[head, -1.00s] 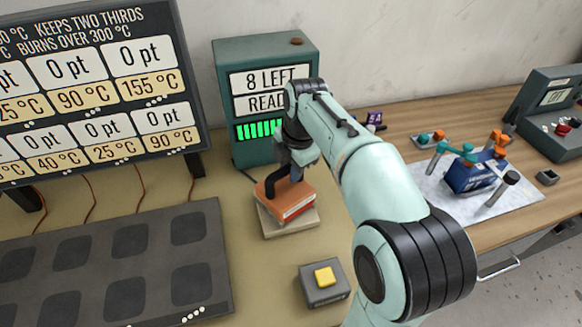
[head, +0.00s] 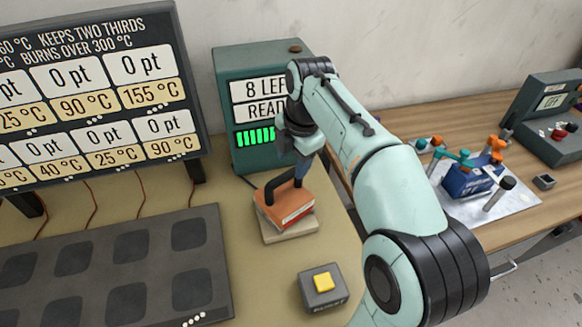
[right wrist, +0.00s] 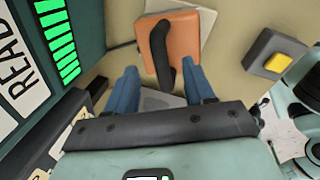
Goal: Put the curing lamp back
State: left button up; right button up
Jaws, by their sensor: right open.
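The curing lamp is an orange block with a black arched handle (head: 285,210). It rests on a pale flat stand (head: 288,237) in front of the green cabinet. In the right wrist view the lamp's orange top (right wrist: 186,38) and black handle show ahead of the fingers. My right gripper (head: 301,168) is open just above and behind the handle. Its two blue fingers (right wrist: 161,72) stand apart, with the handle's near end between or just below them; I cannot tell if they touch it. My left gripper is not in view.
A green cabinet (head: 240,165) reading "8 LEFT" stands close behind the lamp. A grey box with a yellow button (head: 323,281) is in front. A dark pad plate (head: 110,270) and a temperature board (head: 90,90) are left. A wooden bench (head: 420,118) with a blue fixture is right.

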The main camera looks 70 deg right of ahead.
notch_tip(320, 180, up, 6)
jog(key=s+p, duration=0.1)
jog(key=shift+a, duration=0.3)
dwell(0.5)
